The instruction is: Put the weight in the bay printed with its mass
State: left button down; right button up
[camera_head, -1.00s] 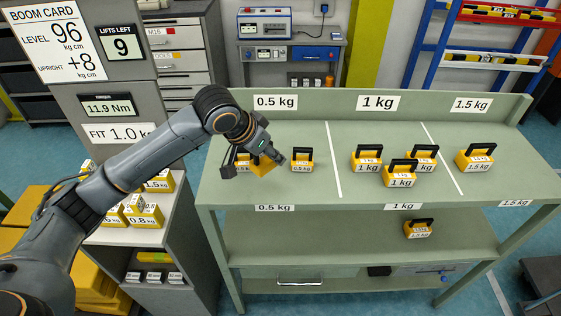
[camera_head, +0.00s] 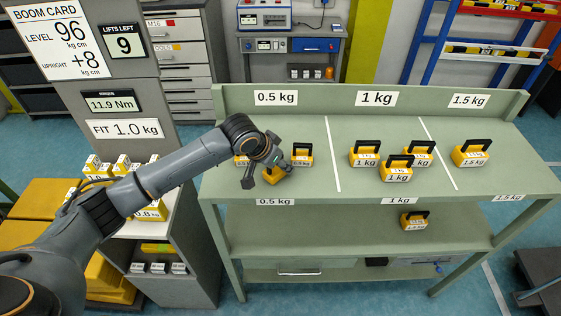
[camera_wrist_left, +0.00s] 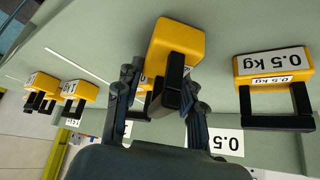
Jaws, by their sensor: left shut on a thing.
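My left gripper (camera_head: 266,160) is shut on the black handle of a yellow weight (camera_wrist_left: 178,42) at the front of the 0.5 kg bay. In the head view the fingers partly hide this weight (camera_head: 248,182). Its mass label is not readable, and I cannot tell whether it touches the bench. Two other yellow weights are in that bay: one at its left (camera_head: 240,161), marked 0.5 kg in the wrist view (camera_wrist_left: 275,66), and one to the right (camera_head: 302,159). The 0.5 kg sign (camera_head: 276,98) is on the back board. My right gripper is not in view.
White lines divide the green bench (camera_head: 310,185) into bays. Three weights (camera_head: 397,174) stand in the 1 kg bay and one (camera_head: 470,158) in the 1.5 kg bay. Another weight (camera_head: 414,222) is on the lower shelf.

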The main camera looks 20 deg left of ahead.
pick_arm(q)
jog(key=c, duration=0.8)
grip_release()
jog(key=shift+f, duration=0.1)
jog(key=b+v, duration=0.2)
jog(key=v, duration=1)
